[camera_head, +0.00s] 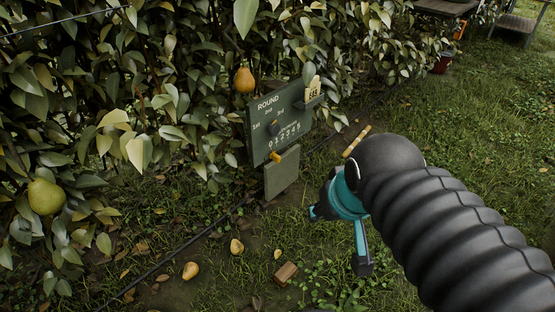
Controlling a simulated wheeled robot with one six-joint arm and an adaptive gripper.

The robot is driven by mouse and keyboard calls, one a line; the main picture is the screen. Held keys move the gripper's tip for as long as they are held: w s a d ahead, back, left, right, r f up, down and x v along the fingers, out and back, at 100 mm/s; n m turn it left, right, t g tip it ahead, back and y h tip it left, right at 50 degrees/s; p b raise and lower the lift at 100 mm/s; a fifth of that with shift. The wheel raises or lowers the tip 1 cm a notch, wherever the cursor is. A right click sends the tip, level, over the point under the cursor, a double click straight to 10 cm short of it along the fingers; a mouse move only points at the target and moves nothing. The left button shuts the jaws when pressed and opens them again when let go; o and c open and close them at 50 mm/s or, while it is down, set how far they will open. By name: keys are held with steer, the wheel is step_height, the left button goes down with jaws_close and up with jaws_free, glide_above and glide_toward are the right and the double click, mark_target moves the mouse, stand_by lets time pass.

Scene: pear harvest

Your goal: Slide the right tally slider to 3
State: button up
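A dark green board (262,115) marked "ROUND" stands by the hedge, angled to the camera. It bears "1st", "2nd", "3rd" labels with a dark knob (274,128) below them, and a row of small digits starting at 0. A yellow slider piece (275,156) sits below the left part of the digit row; its exact setting is too small to tell. I cannot make out a separate right tally slider. My gripper (338,240), teal with dark fingertips, is in front and to the right of the board, apart from it. Its fingers are spread and nothing shows between them.
A pale green panel (282,173) is below the board, and a cream tag (313,87) is at its upper right. Pears hang in the hedge (244,80) and at left (46,197). Fallen pears (190,270) and a wooden block (286,273) lie on the ground.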

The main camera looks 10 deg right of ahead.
steer(key=w+d+f+m+g, duration=0.1)
steer(key=w+d+f+g, duration=0.15)
steer(key=f, duration=0.45)
steer(key=m+t+y+b, duration=0.2)
steer(key=m+t+y, duration=0.95)
steer(key=m, duration=1.65)
glide_toward(279, 160)
steer(key=shift+h, duration=0.45)
steer(key=x, duration=1.1)
steer(key=shift+w+a+r, duration=0.1)
steer(key=shift+a+r, duration=0.05)
steer(key=shift+r, duration=0.05)
